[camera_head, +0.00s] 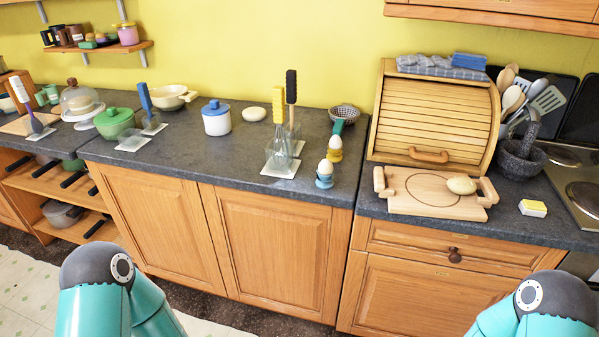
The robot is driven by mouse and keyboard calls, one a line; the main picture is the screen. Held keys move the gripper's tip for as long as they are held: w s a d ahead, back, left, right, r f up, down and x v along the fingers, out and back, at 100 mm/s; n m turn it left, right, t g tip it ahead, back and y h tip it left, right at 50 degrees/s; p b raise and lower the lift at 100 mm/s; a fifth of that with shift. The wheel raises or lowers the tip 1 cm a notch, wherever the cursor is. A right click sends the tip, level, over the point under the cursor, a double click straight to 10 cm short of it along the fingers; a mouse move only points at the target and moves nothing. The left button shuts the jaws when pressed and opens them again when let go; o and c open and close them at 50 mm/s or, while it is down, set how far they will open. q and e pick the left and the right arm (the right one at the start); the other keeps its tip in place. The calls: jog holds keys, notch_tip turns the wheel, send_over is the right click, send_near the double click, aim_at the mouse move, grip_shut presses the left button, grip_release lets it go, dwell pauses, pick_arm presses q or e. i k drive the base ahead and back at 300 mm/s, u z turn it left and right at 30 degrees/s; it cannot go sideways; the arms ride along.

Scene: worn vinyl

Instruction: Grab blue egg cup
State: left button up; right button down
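The blue egg cup (324,181) stands upright near the front edge of the dark counter, with a white egg (325,167) in it. A yellow egg cup (334,155) stands just behind it, also holding an egg (335,142). My two arms show only as teal links with dark joints at the bottom left and bottom right. Neither gripper is in view.
A whisk with a yellow handle (279,109) stands on a white tile left of the blue cup. A wooden board (420,205) with handles lies to the right, before a bread bin (436,118). Counter (220,160) left of the tile is clear.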

aim_at(322, 182)
jog(key=z, duration=0.05)
jog(key=i, duration=0.85)
jog(key=z, duration=0.75)
